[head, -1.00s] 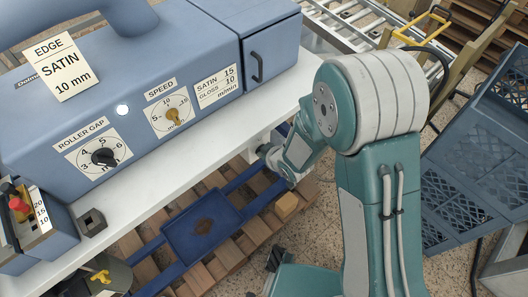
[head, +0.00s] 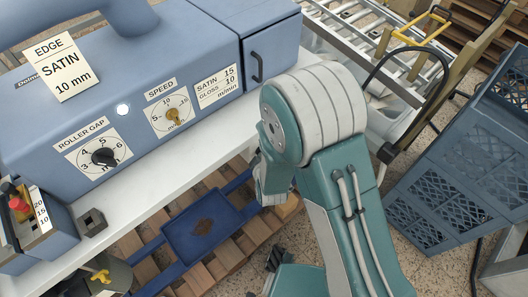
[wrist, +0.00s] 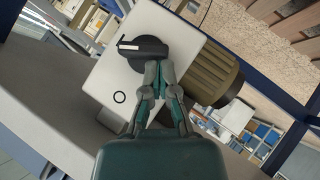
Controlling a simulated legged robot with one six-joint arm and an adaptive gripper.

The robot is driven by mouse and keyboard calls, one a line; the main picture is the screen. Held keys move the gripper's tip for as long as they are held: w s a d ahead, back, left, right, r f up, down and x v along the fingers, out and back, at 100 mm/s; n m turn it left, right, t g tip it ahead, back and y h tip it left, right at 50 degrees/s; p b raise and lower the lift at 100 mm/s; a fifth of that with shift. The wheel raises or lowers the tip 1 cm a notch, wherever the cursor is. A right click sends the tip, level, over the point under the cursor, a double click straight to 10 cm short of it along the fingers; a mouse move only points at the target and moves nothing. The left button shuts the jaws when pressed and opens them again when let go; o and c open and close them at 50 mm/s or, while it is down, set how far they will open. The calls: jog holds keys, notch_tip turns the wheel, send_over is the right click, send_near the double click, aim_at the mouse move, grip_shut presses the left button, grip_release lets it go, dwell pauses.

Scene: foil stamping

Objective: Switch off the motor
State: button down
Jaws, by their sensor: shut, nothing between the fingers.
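In the wrist view, a black rotary knob (wrist: 142,47) with a white pointer bar sits on a white switch box (wrist: 118,74). A black ring mark, like an O, is printed on the box's face below the knob. An olive-brown ribbed cylinder (wrist: 213,76), which looks like the motor, lies right of the box. My gripper (wrist: 159,66) is shut and empty, its fingertips overlapping the knob's lower right edge in the picture. Whether they touch it I cannot tell. In the head view my arm hides the gripper, the knob and the switch box.
A blue machine (head: 120,100) stands on a white bench (head: 150,187), with a roller gap dial (head: 103,157) and a speed dial (head: 173,114). A blue tray (head: 203,232) lies below. Blue crates (head: 450,190) stand at the right, a roller conveyor (head: 350,35) behind.

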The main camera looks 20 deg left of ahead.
notch_tip(320, 180, down, 2)
jog(key=n+t, duration=0.2)
jog(key=t, duration=0.1)
jog(key=n+t, duration=0.2)
jog(key=t, duration=0.1)
jog(key=shift+s+a+f+h, duration=0.1)
jog(key=shift+s+f+h, duration=0.1)
jog(key=shift+h, duration=0.2)
